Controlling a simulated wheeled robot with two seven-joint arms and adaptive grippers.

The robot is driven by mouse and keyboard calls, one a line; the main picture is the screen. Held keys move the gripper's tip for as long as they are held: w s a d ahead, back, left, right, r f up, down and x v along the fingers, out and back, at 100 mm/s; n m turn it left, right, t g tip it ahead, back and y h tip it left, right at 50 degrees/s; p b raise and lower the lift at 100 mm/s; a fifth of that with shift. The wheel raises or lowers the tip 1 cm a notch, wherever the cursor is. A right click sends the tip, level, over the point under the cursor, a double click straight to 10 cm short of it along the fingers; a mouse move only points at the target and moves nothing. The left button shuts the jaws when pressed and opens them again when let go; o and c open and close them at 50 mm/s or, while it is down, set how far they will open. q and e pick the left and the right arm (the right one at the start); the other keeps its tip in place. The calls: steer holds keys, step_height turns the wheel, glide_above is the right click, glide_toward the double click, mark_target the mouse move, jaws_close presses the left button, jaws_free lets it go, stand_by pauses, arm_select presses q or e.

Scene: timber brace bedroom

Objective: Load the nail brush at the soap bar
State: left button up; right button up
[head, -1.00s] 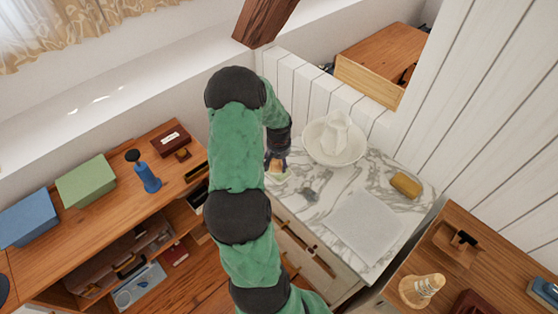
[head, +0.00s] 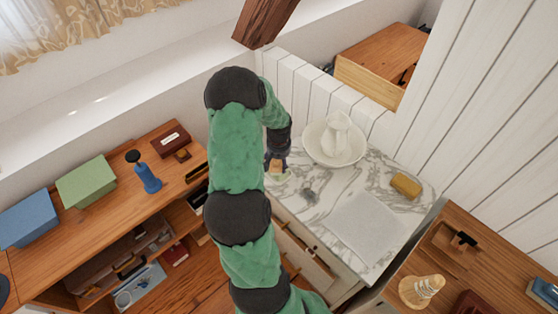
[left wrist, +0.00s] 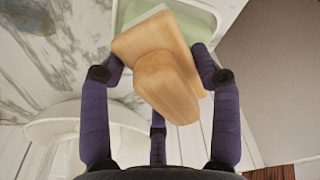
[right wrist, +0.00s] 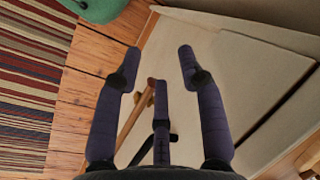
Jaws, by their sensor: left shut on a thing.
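My left gripper (head: 277,163) is over the left edge of the marble top in the head view. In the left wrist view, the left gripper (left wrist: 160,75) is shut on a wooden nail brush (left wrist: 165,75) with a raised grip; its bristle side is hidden. A pale green piece, seemingly the soap bar in a white-rimmed dish (left wrist: 200,25), lies just beyond and partly behind the brush. I cannot tell whether they touch. My right gripper (right wrist: 160,70) is open and empty in the right wrist view.
The marble top (head: 395,215) carries a white basin with a jug (head: 337,135), a small grey object (head: 309,194), a pale cloth or mat (head: 362,225) and a yellow block (head: 405,185). A wooden shelf unit (head: 115,195) stands at left, a wooden cabinet (head: 460,290) at lower right.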

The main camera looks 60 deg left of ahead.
arm_select(q)
steer(key=shift+r+p, duration=1.95)
steer(key=shift+r, duration=1.4)
steer(key=shift+w, duration=0.1)
